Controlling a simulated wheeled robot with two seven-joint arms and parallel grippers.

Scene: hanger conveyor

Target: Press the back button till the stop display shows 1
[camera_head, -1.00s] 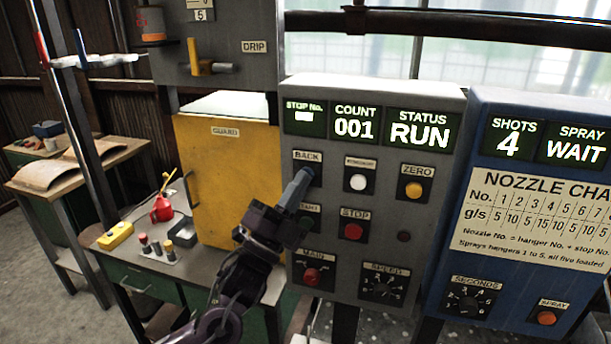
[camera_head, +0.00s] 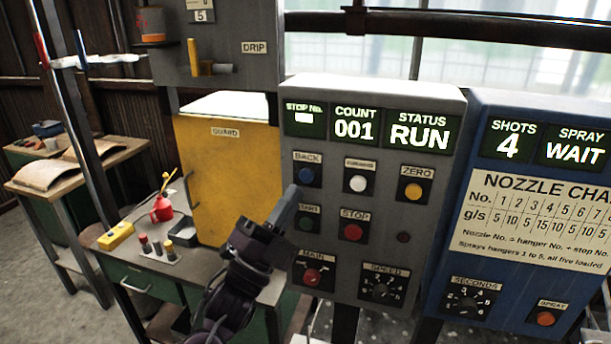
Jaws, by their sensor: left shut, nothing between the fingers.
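The back button (camera_head: 306,175) is a blue round button under the BACK label on the grey control panel (camera_head: 385,265). The stop display (camera_head: 304,118) at the panel's upper left shows a short bright bar, like a dash; no digit can be read. COUNT shows 001 and STATUS shows RUN. My left gripper (camera_head: 291,199) is shut and empty, its tip just below and left of the back button and apart from it. The tip is near the green start button (camera_head: 307,223). My right gripper is not in view.
The panel also has a white button (camera_head: 358,183), yellow zero button (camera_head: 413,190), red stop button (camera_head: 353,231), main switch (camera_head: 312,276) and speed dial (camera_head: 382,288). A blue spray cabinet (camera_head: 460,215) stands right. A yellow guard (camera_head: 230,170) and bench are left.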

